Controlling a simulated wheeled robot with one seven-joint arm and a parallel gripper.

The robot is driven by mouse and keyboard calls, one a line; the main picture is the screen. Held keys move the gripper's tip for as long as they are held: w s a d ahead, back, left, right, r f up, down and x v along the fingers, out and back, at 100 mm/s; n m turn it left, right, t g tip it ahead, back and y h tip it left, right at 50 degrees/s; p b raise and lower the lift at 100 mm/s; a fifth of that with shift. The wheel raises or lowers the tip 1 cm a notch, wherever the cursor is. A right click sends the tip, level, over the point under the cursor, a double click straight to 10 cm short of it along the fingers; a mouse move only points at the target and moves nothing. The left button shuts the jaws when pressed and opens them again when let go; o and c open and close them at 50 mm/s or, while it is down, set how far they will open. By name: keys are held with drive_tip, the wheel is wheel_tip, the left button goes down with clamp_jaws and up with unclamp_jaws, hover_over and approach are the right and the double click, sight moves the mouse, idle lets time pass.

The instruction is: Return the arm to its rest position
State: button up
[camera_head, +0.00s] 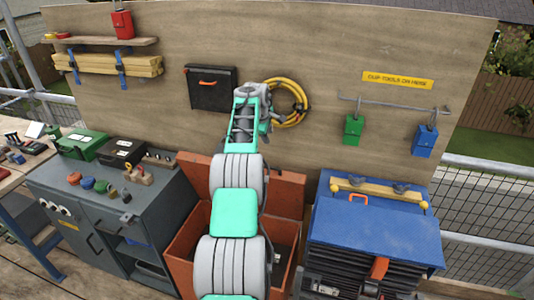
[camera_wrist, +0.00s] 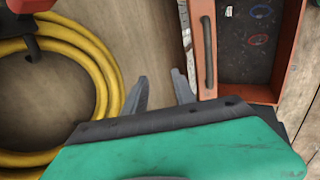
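My arm rises through the middle of the head view, in front of the plywood board (camera_head: 330,55). My gripper is at the arm's far end, and its fingers are hard to make out in the head view. In the wrist view my gripper (camera_wrist: 161,92) shows two grey fingers spread apart with nothing between them. The fingers point towards the board, beside a coiled yellow hose (camera_wrist: 100,65). The hose (camera_head: 303,108) hangs on the board just right of the arm's end in the head view.
An open orange chest (camera_head: 183,248) stands below my arm. A blue-topped tool cabinet (camera_head: 375,232) is at right, a grey cabinet (camera_head: 85,235) at left. Green (camera_head: 353,130) and blue (camera_head: 424,140) pouches hang from a rail. A shelf (camera_head: 100,41) holds a red can (camera_head: 122,25).

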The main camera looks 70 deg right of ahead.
drive_tip(key=a, duration=0.2)
drive_tip(key=a+f+y, duration=0.1)
drive_tip(key=shift+a+f+b, duration=0.1)
drive_tip(key=shift+a+b, duration=0.25)
drive_tip(key=shift+a, duration=0.05)
drive_tip(key=shift+w, duration=0.1)
